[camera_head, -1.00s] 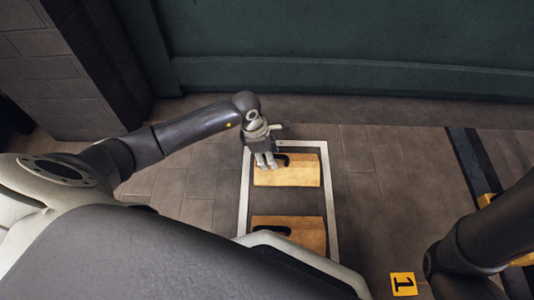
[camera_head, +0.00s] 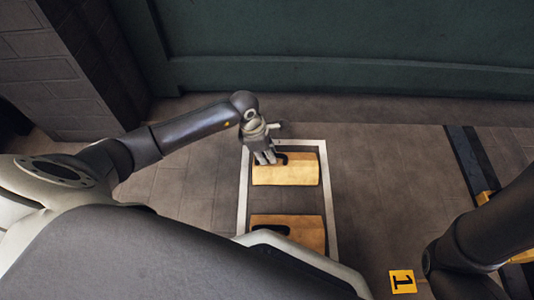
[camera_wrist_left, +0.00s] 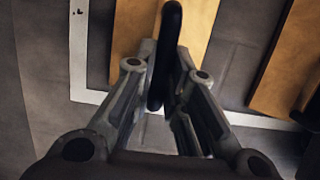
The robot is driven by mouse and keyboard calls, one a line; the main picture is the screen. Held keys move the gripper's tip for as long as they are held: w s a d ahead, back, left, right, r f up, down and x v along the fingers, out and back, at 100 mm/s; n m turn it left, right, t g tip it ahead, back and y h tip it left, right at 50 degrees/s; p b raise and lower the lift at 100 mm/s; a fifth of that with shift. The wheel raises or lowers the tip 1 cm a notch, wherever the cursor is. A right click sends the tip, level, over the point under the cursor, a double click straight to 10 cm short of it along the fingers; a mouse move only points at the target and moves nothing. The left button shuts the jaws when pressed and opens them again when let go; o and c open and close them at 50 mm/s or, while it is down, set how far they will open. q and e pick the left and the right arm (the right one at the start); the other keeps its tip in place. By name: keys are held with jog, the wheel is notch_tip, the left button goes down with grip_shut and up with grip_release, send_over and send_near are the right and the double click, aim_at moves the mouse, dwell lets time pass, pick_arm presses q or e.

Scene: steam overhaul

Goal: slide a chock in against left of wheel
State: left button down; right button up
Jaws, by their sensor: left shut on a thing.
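A yellow chock (camera_head: 297,174) with a black loop handle (camera_head: 283,157) lies in the far part of a white-outlined floor rectangle. My left gripper (camera_head: 266,158) reaches down over its left end and is shut on the handle. In the left wrist view the handle (camera_wrist_left: 168,45) stands between my left fingers (camera_wrist_left: 160,95), with the chock's yellow face (camera_wrist_left: 200,25) beyond it. The chock appears to rest on the floor. A second yellow chock (camera_head: 305,230) lies in the near part of the rectangle, partly hidden by my body. No wheel shows. My right gripper is out of view.
The white outline (camera_head: 243,190) is flat on the tiled floor. A dark rail strip (camera_head: 470,160) with yellow parts is at right, beyond a yellow "1" marker (camera_head: 402,281). A green wall (camera_head: 340,50) closes the back.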

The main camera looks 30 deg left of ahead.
pick_arm(q)
jog(key=shift+r, duration=0.1)
jog(key=shift+r+p, duration=1.35)
jog(key=shift+r, duration=0.1)
